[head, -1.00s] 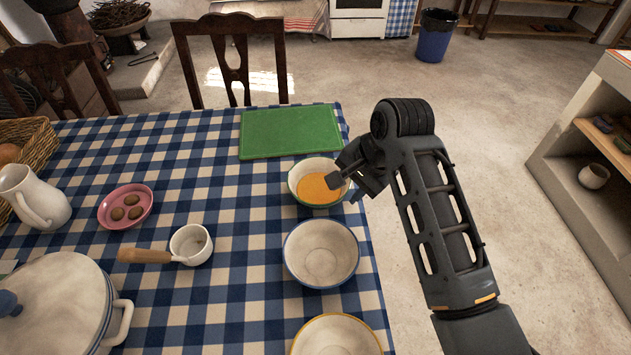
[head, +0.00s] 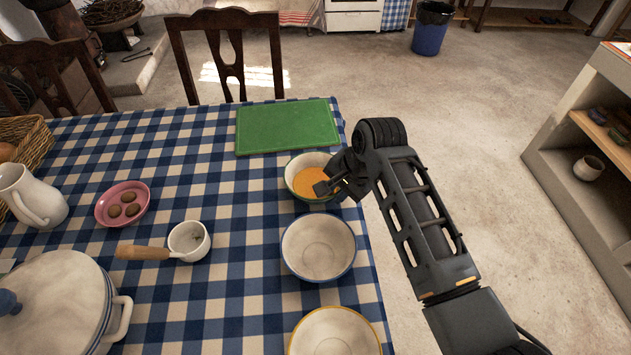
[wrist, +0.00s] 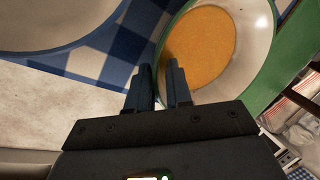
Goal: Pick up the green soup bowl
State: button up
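The green soup bowl (head: 298,186), green outside and cream inside with orange soup in it, stands near the table's right edge, just in front of the green board. In the wrist view the bowl (wrist: 262,75) fills the upper right. My gripper (head: 331,190) is at the bowl's near right rim, pointing down. In the wrist view its two fingers (wrist: 158,78) are close together with a narrow gap, and the bowl's rim runs between them. It looks shut on the rim; the contact itself is partly hidden.
A blue-rimmed bowl (head: 318,248) sits close in front, and a yellow-rimmed bowl (head: 334,335) nearer still. The green cutting board (head: 287,126) lies behind. A small pan (head: 189,241) and a pink dish (head: 123,204) are to the left. Open floor lies right of the table.

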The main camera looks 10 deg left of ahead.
grip_shut()
dwell(0.4)
jog(key=shift+r, duration=0.1)
jog(key=shift+r, duration=1.1)
jog(key=shift+w+r, duration=0.1)
jog(key=shift+r, duration=0.85)
jog(key=w+d+r+b, duration=0.1)
jog(key=w+d+r, duration=0.1)
jog(key=d+r, duration=0.4)
jog(key=shift+w+d+r+b, duration=0.3)
jog(key=shift+w+d+r, duration=0.1)
jog(key=shift+d, duration=2.2)
